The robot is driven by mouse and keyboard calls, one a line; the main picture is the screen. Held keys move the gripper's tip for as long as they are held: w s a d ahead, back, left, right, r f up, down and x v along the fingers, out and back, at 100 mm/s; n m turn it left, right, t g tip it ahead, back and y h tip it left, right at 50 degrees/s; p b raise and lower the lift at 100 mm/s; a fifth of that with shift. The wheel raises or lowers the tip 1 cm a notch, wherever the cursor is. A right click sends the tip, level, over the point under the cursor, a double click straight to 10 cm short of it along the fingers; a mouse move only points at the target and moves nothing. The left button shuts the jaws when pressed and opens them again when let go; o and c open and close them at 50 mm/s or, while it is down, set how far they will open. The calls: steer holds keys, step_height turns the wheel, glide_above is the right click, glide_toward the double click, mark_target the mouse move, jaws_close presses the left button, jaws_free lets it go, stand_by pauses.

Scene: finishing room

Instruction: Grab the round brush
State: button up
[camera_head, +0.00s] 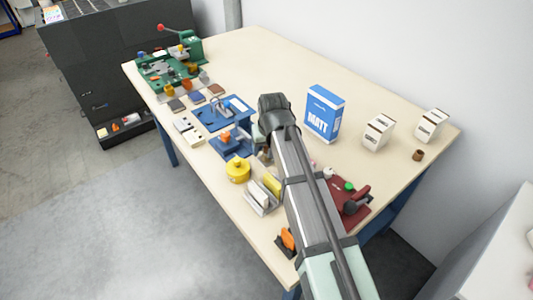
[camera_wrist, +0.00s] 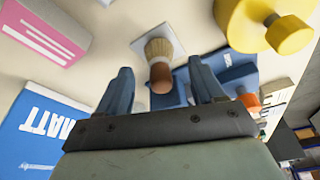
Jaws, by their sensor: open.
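In the wrist view a round brush (camera_wrist: 160,62) with pale bristles and a brown handle end shows between and beyond my fingers, over a white square (camera_wrist: 145,30). My gripper (camera_wrist: 160,72) is open, one finger on each side of the brush in the picture, and holds nothing. I cannot tell how far the fingertips are from the brush. In the head view my gripper (camera_head: 262,134) is over the middle of the table, and my arm hides most of what lies under it, the brush included.
A blue MATT box (camera_head: 324,113) stands right of my gripper, with white boxes (camera_head: 378,132) farther right. A yellow pot (camera_head: 237,170) and blue fixtures (camera_head: 232,143) stand close on the left. The table's back (camera_head: 262,55) is clear.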

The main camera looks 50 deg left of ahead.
steer(key=shift+x, duration=1.2)
steer(key=c, duration=1.1)
steer(key=shift+r, duration=0.15)
